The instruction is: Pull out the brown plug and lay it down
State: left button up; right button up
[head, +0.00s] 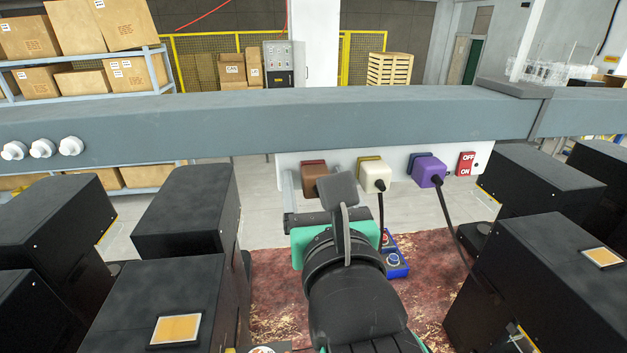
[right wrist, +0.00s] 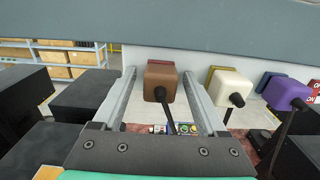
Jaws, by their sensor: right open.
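The brown plug (head: 315,178) sits in a dark red socket (head: 313,163) on a white panel under the grey beam. In the right wrist view the brown plug (right wrist: 160,82) shows between the fingers, its black cord hanging down. My right gripper (head: 314,184) is open, its fingers pointing at the panel. In the right wrist view the right gripper (right wrist: 158,76) has one finger on each side of the plug, with gaps visible. Whether the fingertips reach alongside the plug's body is hard to tell. My left gripper is out of view.
A cream plug (head: 375,175) and a purple plug (head: 427,170) sit to the right, with a red OFF/ON switch (head: 466,164) beyond. A blue button box (head: 397,264) lies on the reddish mat (head: 430,260). Black machine boxes (head: 185,215) flank the mat.

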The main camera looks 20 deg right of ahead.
jog(key=shift+c, duration=0.3)
dwell(0.5)
grip_shut()
jog(key=shift+s, duration=0.1)
dwell(0.4)
jog(key=shift+v, duration=2.9)
